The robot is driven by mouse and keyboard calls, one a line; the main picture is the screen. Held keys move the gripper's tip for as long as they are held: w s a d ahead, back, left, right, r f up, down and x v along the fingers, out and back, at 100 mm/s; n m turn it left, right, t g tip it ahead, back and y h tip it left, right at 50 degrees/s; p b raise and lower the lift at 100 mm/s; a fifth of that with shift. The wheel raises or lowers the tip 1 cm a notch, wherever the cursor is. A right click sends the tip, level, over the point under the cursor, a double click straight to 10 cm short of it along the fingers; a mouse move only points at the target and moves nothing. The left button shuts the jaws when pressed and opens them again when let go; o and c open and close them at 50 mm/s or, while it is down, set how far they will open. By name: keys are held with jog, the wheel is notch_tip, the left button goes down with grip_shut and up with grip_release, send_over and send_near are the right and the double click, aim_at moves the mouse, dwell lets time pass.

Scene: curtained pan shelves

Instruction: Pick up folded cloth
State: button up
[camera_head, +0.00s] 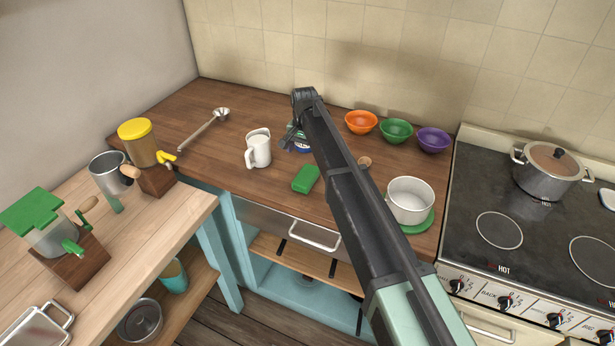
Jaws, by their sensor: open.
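A small green block-like item (306,179), which looks like the folded cloth, lies flat on the dark wooden counter (225,150), right of the white mug. My gripper (287,147) is above the counter behind and slightly left of it. It is open, seen small and from the side, and appears empty. A blue and white round item (303,147) sits partly hidden behind my gripper and arm.
A white mug (258,149) stands left of the green item. Orange (360,122), green (396,130) and purple (433,139) bowls line the back. A white pot (410,199) stands at the right, near the stove (500,215). A ladle (203,130) lies left.

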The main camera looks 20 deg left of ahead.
aim_at(306, 175)
notch_tip(306, 175, down, 11)
jog(key=b, duration=1.1)
jog(key=shift+s+d+f, duration=0.15)
jog(key=shift+r, duration=0.25)
jog(key=shift+c, duration=0.4)
jog(key=c, duration=1)
notch_tip(306, 175, up, 20)
jog(key=p, duration=2)
